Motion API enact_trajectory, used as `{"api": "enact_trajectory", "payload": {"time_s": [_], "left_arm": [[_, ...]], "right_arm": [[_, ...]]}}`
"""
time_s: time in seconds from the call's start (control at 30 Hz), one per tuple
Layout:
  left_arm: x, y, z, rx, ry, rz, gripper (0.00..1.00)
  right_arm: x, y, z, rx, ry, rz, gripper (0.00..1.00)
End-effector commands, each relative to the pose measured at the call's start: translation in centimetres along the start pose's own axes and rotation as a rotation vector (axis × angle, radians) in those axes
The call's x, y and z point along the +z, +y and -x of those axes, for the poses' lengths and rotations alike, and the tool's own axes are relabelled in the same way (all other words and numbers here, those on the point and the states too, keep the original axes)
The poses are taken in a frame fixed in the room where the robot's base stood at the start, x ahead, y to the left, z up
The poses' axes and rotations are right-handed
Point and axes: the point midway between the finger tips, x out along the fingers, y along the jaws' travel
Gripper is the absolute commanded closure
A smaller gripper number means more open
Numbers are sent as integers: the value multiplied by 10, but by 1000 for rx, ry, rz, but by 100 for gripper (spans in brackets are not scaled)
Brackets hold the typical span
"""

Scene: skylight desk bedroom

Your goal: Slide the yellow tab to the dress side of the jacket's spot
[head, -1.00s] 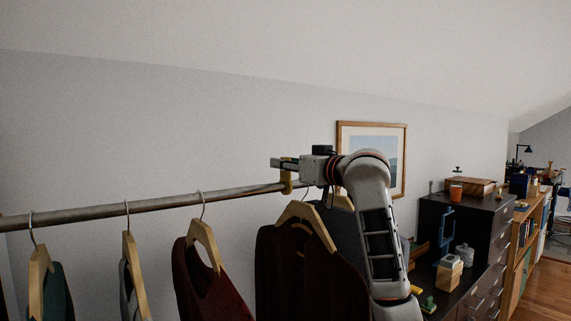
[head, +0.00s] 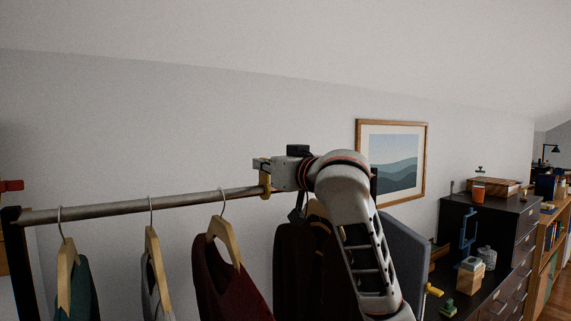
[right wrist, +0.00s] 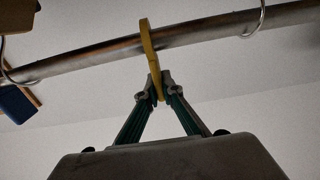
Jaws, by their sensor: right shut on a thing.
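The yellow tab (head: 265,184) is a thin ring around the clothes rail (head: 130,207). My right gripper (head: 262,172) is shut on it; the right wrist view shows both fingertips closed on the lower part of the yellow tab (right wrist: 149,45). The tab stands between the hook of a dark red garment (head: 222,275), on its left, and dark brown clothing (head: 288,265), on its right. I cannot tell for sure which garment is the dress or the jacket. My right arm hides part of the dark clothing. My left gripper is not in view.
A grey garment (head: 150,290) and a green one (head: 85,290) hang further left. A blue-grey panel (head: 405,262) stands right of the arm. A dark drawer unit (head: 490,265) with small objects is at the right. The rail is clear between the tab and the dark red garment's hook.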

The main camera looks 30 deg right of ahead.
Motion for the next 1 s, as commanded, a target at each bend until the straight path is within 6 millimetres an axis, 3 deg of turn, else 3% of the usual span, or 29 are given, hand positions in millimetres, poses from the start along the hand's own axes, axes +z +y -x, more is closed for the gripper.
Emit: {"api": "enact_trajectory", "payload": {"time_s": [0.2, 0.63, 0.7, 1.0], "left_arm": [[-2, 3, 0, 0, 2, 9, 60], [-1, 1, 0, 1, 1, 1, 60], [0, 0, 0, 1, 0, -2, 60], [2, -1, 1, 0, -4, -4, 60]], "right_arm": [[0, -27, 0, -2, -1, -1, 100], [1, -31, 0, 0, -2, 0, 100], [1, -31, 0, 0, -2, 0, 76], [0, -30, 0, 0, -1, 0, 76]]}}
